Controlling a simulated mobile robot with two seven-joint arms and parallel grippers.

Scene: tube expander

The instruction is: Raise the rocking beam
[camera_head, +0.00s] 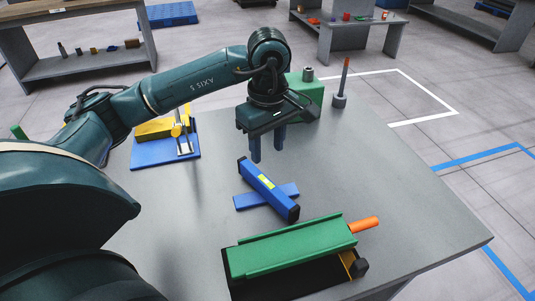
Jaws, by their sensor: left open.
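A blue beam (267,187) with dark ends and a yellow label lies slantwise across a flat blue plate (285,191) in the middle of the table; it looks like the rocking beam. Whether its far end is raised off the table is hard to tell. My right gripper is not in view.
A green block with an orange rod (290,250) stands at the table's front. A yellow device on a blue base (150,154) is at left. A green box (308,93) and an upright rod on a dark base (340,98) stand behind. The table's right side (400,190) is clear.

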